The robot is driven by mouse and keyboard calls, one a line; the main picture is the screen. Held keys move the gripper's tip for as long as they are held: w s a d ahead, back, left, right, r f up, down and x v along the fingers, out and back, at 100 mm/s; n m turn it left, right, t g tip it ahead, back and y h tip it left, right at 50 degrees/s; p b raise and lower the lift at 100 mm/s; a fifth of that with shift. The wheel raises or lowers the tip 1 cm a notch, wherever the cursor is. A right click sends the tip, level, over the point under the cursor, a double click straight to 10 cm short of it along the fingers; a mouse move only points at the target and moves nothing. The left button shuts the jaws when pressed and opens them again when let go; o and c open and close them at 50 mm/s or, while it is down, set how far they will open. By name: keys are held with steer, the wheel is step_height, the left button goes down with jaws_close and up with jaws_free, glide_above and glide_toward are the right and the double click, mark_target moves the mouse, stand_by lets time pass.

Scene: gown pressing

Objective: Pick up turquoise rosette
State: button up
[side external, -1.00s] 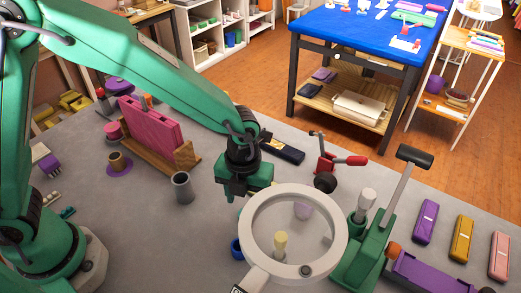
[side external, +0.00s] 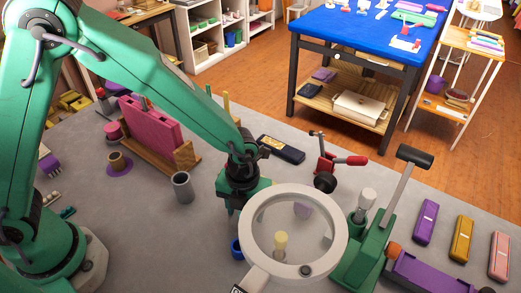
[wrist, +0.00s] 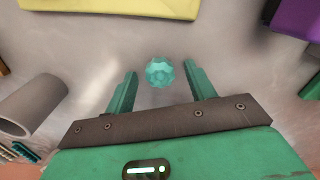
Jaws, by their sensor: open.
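The turquoise rosette (wrist: 160,72) is a small round faceted piece in the wrist view, lying on the grey table top. It sits between the two green fingers of my gripper (wrist: 160,78), near their tips, with a gap on each side. My gripper is open and holds nothing. In the side external view my gripper (side external: 238,203) points down, low above the table, just left of the round magnifier (side external: 338,250). The rosette cannot be made out in that view.
A grey cup (side external: 182,188) stands left of my gripper, and a blue cup (side external: 237,250) in front of it. A green lever press (side external: 365,250) stands to the right. A pink board in a wooden holder (side external: 150,125) is behind left. A dark case (side external: 281,149) lies behind.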

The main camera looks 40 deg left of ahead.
steer(key=c, duration=1)
steer(key=shift+r, duration=0.15)
steer(key=shift+c, duration=0.2)
steer(key=shift+r, duration=0.4)
step_height(320, 180, up, 3)
steer(key=shift+r, duration=0.1)
steer(key=s+d+r, duration=0.5)
steer(key=s+r, duration=0.1)
steer(key=s, duration=0.4)
steer(key=shift+s+r, duration=0.25)
steer(key=shift+r, duration=0.1)
steer(key=o, duration=0.3)
steer(key=c, duration=0.3)
